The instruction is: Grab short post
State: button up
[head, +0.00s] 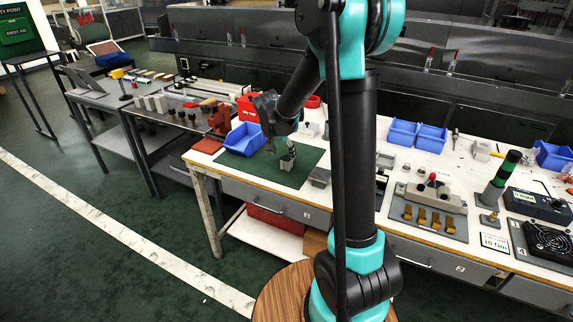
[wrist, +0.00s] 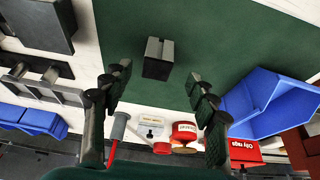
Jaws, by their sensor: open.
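A short grey post (head: 287,162), block-shaped with a slot or split in its top, stands on the green mat (head: 310,160) at the left end of the workbench. In the wrist view the post (wrist: 158,58) lies between and slightly beyond my fingertips, with green mat around it. My gripper (wrist: 160,74) is open and empty, one finger on each side of the post's line, apart from it. In the head view my gripper (head: 280,144) hangs just above the post and partly hides it.
A blue bin (head: 245,139) stands beside the mat; it is close to the right finger in the wrist view (wrist: 265,105). A red rag box (head: 248,107) is behind. A dark grey block (head: 319,177) sits at the mat's right edge. The mat around the post is clear.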

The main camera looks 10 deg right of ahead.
aim_at(286, 158)
jog(key=shift+x, duration=3.25)
jog(key=shift+d, duration=0.2)
jog(key=shift+r, duration=0.1)
grip_shut()
